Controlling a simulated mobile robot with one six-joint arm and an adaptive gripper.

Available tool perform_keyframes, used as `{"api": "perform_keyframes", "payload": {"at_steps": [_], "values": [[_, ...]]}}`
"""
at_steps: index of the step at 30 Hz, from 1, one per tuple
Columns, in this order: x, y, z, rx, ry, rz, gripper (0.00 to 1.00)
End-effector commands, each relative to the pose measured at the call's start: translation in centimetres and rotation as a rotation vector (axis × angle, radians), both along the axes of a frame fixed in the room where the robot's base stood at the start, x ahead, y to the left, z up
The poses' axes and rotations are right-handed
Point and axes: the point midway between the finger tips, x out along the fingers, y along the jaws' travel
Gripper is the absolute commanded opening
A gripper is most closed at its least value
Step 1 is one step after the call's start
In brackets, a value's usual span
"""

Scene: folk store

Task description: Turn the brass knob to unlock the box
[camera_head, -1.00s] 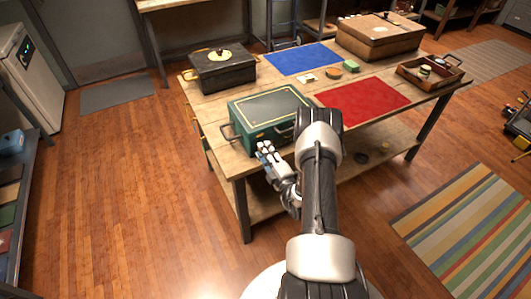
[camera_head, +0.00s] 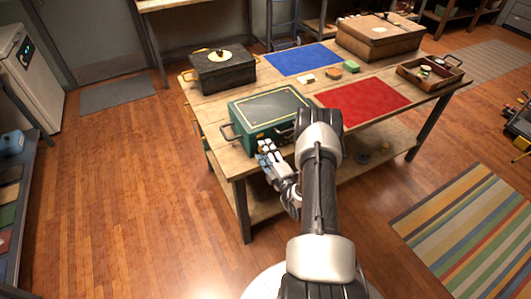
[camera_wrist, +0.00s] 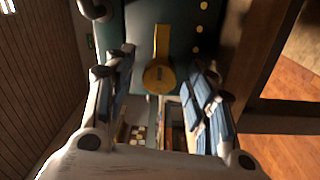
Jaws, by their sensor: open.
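The green box (camera_head: 262,104) with gold trim on its lid sits at the near left of the table, lid down. Its front face (camera_wrist: 205,42) shows in the wrist view, with a brass knob (camera_wrist: 158,78) that has a round end and a flat bar. My gripper (camera_head: 267,149) is just in front of the box. In the wrist view, my gripper (camera_wrist: 163,68) is open, with a blue-padded finger on each side of the brass knob. Contact with the knob cannot be told. The knob is hidden in the head view.
A black box (camera_head: 222,72) stands behind at the left. A blue mat (camera_head: 302,60), a red mat (camera_head: 365,102), a wooden case (camera_head: 380,40) and a wooden tray (camera_head: 445,78) share the table (camera_head: 200,100). Open floor lies to the left.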

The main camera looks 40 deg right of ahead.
Motion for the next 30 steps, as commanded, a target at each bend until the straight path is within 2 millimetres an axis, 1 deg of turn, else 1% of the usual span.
{"api": "perform_keyframes", "payload": {"at_steps": [5,8,11,18,21,25,30], "values": [[-0.2,0.0,0.0,0.000,0.001,0.000,0.50],[-0.9,0.2,-0.1,0.003,0.003,0.000,0.50],[-2.5,0.5,-0.2,0.004,0.003,-0.003,0.50],[-7.6,1.6,-0.4,0.004,0.003,-0.005,0.50],[-9.3,2.1,-0.4,0.004,0.002,-0.004,0.50],[-10.9,2.5,-0.4,0.001,0.001,-0.003,0.50],[-11.7,2.8,-0.4,0.000,0.000,-0.001,0.50]]}}
